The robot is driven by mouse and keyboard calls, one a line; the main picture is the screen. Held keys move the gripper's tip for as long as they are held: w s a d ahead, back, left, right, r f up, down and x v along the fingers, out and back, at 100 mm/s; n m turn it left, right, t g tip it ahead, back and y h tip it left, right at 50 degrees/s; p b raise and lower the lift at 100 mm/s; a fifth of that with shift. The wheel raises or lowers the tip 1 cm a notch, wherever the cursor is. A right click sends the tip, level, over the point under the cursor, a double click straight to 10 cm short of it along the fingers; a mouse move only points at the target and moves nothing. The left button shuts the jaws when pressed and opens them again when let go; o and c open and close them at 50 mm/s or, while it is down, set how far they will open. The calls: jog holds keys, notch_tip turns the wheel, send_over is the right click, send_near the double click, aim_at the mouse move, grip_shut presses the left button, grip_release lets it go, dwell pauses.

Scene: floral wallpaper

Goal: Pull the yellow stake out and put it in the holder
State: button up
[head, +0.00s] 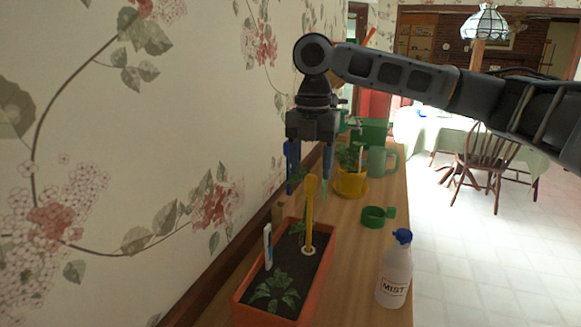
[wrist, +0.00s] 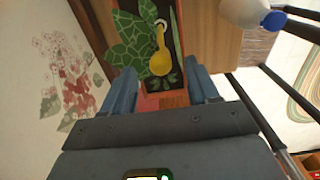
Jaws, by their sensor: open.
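The yellow stake (head: 309,225) stands upright in the dark soil of an orange planter (head: 322,275), with a white ring at its base. In the wrist view the stake's round yellow head (wrist: 160,62) appears just past my fingertips, in line with the gap between them. My gripper (head: 307,190) is open, pointing down, with its blue-grey fingers apart on either side of the stake's top as seen from the head. It also shows open in the wrist view (wrist: 161,82). Nothing is held. A green ring with a tab (head: 378,217) lies on the table; I cannot tell whether it is the holder.
A white label (head: 267,246) and leafy plants (head: 275,291) stand in the planter. The wallpapered wall (head: 130,150) borders the table's left.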

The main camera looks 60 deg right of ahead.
aim_at(310, 195)
jog(key=shift+f+p, duration=0.4)
jog(key=shift+f, duration=3.5)
grip_shut()
jog(key=shift+r, duration=0.15)
jog(key=shift+r+p, duration=2.15)
jog(key=shift+r, duration=2.5)
